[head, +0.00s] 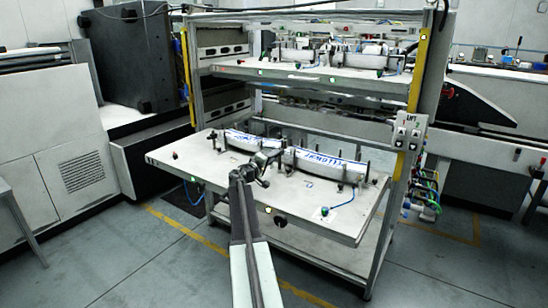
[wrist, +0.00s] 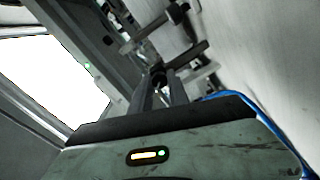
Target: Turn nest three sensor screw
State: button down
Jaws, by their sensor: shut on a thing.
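No nest number can be read in either view.
An upper tray (head: 235,70) with more stacks hangs above the lower one. Yellow-edged posts (head: 418,90) stand at the sides, with a lift button box (head: 408,132) on the right. In the wrist view a blue cable (wrist: 236,95) curves close to my gripper's right.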

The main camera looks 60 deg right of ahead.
jog(key=n, duration=0.6)
jog(key=shift+f, duration=0.1)
jog(key=n, duration=0.6)
jog(key=shift+n, duration=0.4)
jog(key=n, duration=1.1)
jog(key=shift+s, duration=0.1)
jog(key=shift+n, duration=0.3)
jog(key=c, duration=1.5)
grip_release()
jog(key=shift+c, duration=0.2)
jog(key=shift+a, duration=0.1)
